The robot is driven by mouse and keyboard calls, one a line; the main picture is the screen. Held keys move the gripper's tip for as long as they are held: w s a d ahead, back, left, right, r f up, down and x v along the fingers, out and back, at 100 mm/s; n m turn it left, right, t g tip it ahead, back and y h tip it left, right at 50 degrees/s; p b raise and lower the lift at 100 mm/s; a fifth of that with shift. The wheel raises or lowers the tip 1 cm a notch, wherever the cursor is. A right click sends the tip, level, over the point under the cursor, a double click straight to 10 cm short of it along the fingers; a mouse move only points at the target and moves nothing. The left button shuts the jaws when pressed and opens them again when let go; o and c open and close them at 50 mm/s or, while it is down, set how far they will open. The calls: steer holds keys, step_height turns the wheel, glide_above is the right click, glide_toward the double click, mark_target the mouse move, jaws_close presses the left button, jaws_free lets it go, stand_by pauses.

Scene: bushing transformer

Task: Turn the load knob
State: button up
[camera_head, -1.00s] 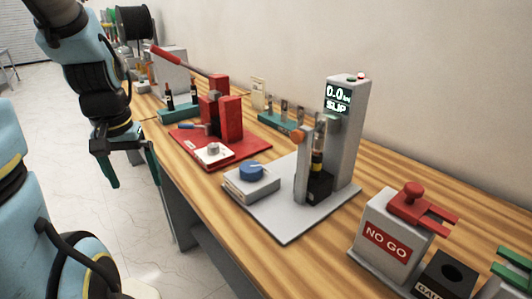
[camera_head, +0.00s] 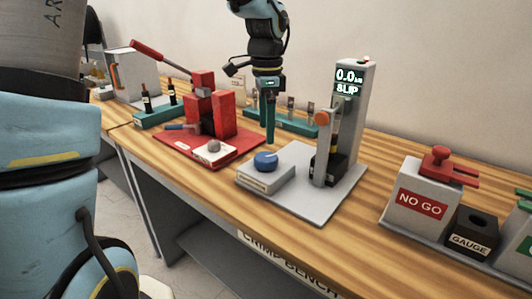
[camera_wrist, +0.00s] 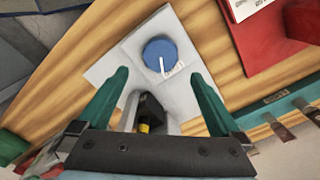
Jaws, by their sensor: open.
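The load knob (camera_head: 265,161) is a round blue dial with a white pointer line, on a light grey box at the front left of a grey base plate (camera_head: 318,205). It also shows in the wrist view (camera_wrist: 160,54), beyond my fingertips. My gripper (camera_head: 270,140) hangs above and behind the knob in the head view, pointing down. In the wrist view its two green fingers (camera_wrist: 160,80) are spread apart with nothing between the tips. The tester column (camera_head: 352,110) behind reads "0.0" and "SLIP".
A red press (camera_head: 215,115) on a red plate stands left of the knob. A teal rack (camera_head: 290,121) with upright pieces stands behind. A grey "NO GO" block (camera_head: 418,200) and a gauge block (camera_head: 470,235) sit right. Bare wood lies in front of the plate.

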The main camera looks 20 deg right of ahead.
mark_target(266, 157)
step_height(266, 157, down, 8)
steer(key=shift+f+p, duration=0.1)
steer(key=shift+p, duration=0.5)
steer(key=c, duration=1.2)
steer(key=shift+c, duration=0.2)
